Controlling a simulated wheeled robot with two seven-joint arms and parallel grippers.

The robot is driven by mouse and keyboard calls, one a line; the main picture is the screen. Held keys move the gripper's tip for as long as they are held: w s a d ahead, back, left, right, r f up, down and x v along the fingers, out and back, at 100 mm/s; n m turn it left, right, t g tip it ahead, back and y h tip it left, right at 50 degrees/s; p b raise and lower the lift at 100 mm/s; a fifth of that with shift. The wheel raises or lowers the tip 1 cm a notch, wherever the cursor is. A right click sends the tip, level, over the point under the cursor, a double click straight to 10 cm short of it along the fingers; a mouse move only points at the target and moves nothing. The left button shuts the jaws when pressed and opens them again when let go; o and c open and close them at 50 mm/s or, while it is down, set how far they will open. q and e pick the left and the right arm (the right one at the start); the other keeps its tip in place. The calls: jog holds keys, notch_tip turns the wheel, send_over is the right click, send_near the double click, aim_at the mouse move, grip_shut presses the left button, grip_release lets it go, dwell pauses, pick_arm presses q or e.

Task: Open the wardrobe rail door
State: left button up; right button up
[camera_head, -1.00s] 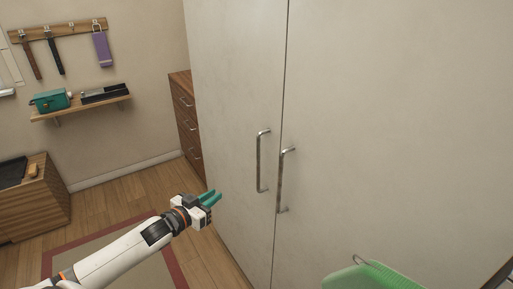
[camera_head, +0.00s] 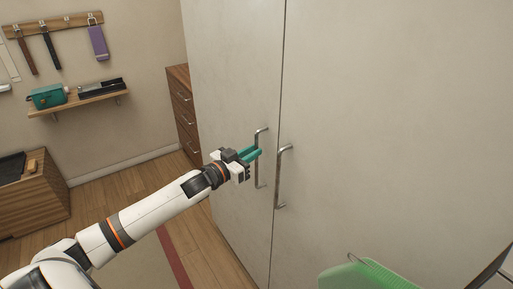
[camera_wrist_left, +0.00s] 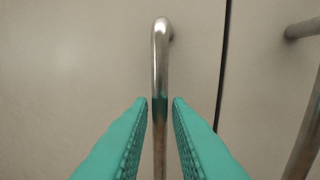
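The wardrobe has two pale doors, the left door (camera_head: 225,60) and the right door (camera_head: 400,100), with a dark gap between them; both look closed. The left door's metal bar handle (camera_head: 262,180) is upright, and it also shows in the left wrist view (camera_wrist_left: 160,60). The right door's handle (camera_head: 280,180) is beside it. My left gripper (camera_head: 258,152) is at the left handle. In the left wrist view its green fingers (camera_wrist_left: 160,100) are open, one on each side of the bar, with small gaps. My right gripper is not in view.
A green item on a hanger (camera_head: 370,275) is at the bottom right. A wooden drawer unit (camera_head: 182,110) stands left of the wardrobe. A wall shelf (camera_head: 80,105) and a low wooden cabinet (camera_head: 35,205) are at the left. The wooden floor (camera_head: 115,195) has a rug.

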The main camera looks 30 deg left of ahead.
pick_arm(q)
jog(key=shift+w+d+f, duration=0.1)
jog(key=shift+w+d, duration=0.05)
jog(key=shift+w, duration=0.45)
jog(key=shift+w+d, duration=0.1)
jog(key=shift+w, duration=0.5)
jog(key=shift+c, duration=0.4)
grip_shut()
jog(key=shift+s, duration=0.15)
